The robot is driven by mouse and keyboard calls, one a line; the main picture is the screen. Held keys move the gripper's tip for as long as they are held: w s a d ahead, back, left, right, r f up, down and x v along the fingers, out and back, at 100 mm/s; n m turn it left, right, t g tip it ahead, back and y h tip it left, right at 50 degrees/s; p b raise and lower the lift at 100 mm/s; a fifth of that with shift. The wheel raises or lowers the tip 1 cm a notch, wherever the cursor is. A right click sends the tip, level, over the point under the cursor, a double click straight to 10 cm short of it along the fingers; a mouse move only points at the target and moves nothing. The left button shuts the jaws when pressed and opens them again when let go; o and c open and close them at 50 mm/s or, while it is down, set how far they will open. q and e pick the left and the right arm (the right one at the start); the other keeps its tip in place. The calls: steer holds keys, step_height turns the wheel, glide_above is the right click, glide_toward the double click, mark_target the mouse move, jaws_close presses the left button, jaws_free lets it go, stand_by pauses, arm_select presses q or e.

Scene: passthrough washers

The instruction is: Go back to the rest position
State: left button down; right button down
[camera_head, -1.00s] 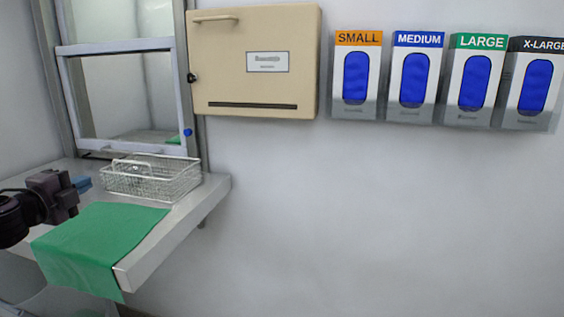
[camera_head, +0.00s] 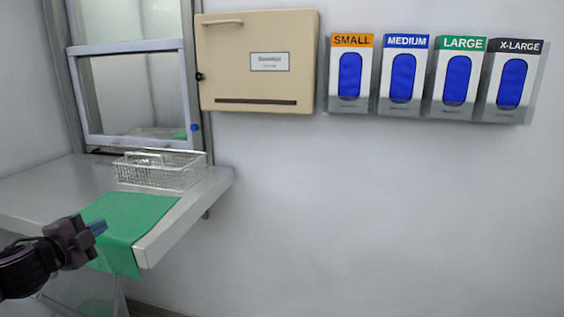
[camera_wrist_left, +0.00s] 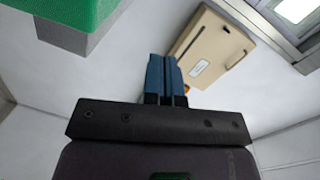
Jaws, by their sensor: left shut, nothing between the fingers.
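My left gripper (camera_head: 98,228) comes in from the lower left in the head view, in front of the green cloth and the shelf edge. Its blue fingers are closed together with nothing between them. They also show in the left wrist view (camera_wrist_left: 165,75), pointing away from the camera. My right gripper is in neither view.
A green cloth (camera_head: 128,215) hangs over the front of the metal shelf (camera_head: 50,190). A wire basket (camera_head: 170,172) stands on the shelf by the pass-through window (camera_head: 135,95). A beige wall box (camera_head: 225,70) and several glove dispensers (camera_head: 350,75) hang to the right. The wall below them is clear.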

arm_select(q)
steer(key=s+d+f+n+g, duration=0.1)
steer(key=s+d+f+n, duration=0.2)
steer(key=f, duration=0.4)
steer(key=s+d+f+n, duration=0.2)
steer(key=s+d+f, duration=0.15)
steer(key=f, duration=0.45)
steer(key=s+d+f+n+g, duration=0.1)
steer(key=s+d+f+n, duration=0.2)
steer(key=f, duration=0.4)
steer(key=s+d+f+n+g+y, duration=0.1)
steer(key=s+d+f+n, duration=0.2)
steer(key=s+f, duration=0.4)
steer(key=s+d+f+n+g+y+b, duration=0.1)
steer(key=s+d+f+n, duration=0.3)
steer(key=s, duration=0.5)
step_height(320, 180, down, 3)
steer(key=shift+d+r+g, duration=0.1)
steer(key=shift+d+g, duration=0.1)
steer(key=shift+g, duration=0.4)
